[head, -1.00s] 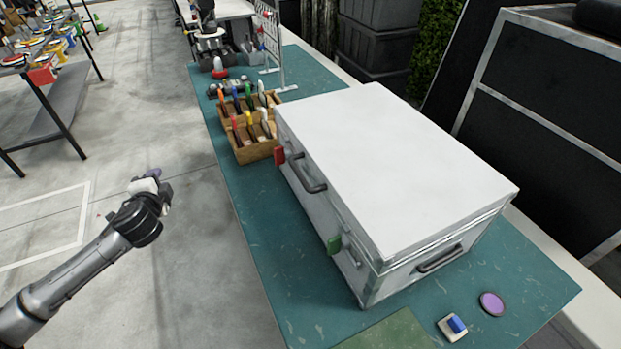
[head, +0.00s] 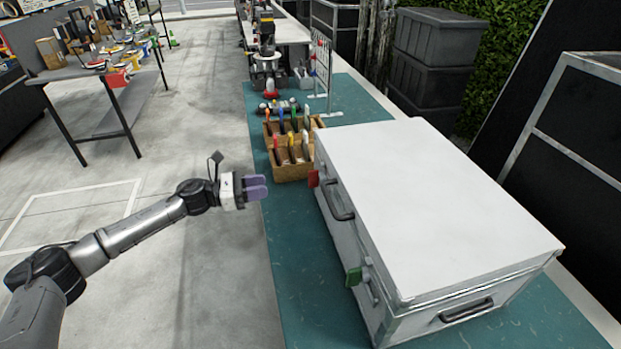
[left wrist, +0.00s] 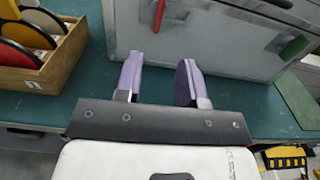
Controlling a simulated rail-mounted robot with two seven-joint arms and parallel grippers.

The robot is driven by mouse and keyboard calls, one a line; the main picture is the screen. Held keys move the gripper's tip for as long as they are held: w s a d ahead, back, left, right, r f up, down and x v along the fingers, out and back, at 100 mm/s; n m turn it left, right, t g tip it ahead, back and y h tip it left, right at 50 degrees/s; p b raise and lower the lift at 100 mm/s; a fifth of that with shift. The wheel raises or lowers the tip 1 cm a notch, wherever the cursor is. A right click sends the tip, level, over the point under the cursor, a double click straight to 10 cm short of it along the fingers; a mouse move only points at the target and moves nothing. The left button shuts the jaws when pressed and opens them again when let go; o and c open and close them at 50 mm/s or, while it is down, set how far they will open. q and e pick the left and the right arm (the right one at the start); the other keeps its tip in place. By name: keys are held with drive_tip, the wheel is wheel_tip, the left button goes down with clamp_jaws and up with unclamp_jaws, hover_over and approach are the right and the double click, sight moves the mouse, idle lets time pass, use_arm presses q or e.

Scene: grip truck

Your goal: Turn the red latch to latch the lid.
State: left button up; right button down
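The red latch (head: 313,178) sticks out from the front side of the big white case (head: 430,200), near its far end. The white lid (head: 420,190) lies closed on the case. In the left wrist view the red latch (left wrist: 159,15) is a narrow upright strip near the top, beyond the fingers. My left gripper (head: 256,187) is left of the case at the bench edge, pointing toward it and apart from the latch. In the left wrist view its two purple fingers (left wrist: 160,80) are spread with nothing between them. My right gripper is in neither view.
A green latch (head: 354,277) and a dark handle (head: 340,205) also stick out from the case front. A wooden box of colored-handled tools (head: 292,172) stands beyond the case on the teal bench. Open floor lies left of the bench.

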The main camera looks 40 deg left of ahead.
sight(309, 178)
use_arm(q)
drive_tip(key=x, duration=1.4)
drive_tip(key=shift+c, duration=0.4)
clamp_jaws()
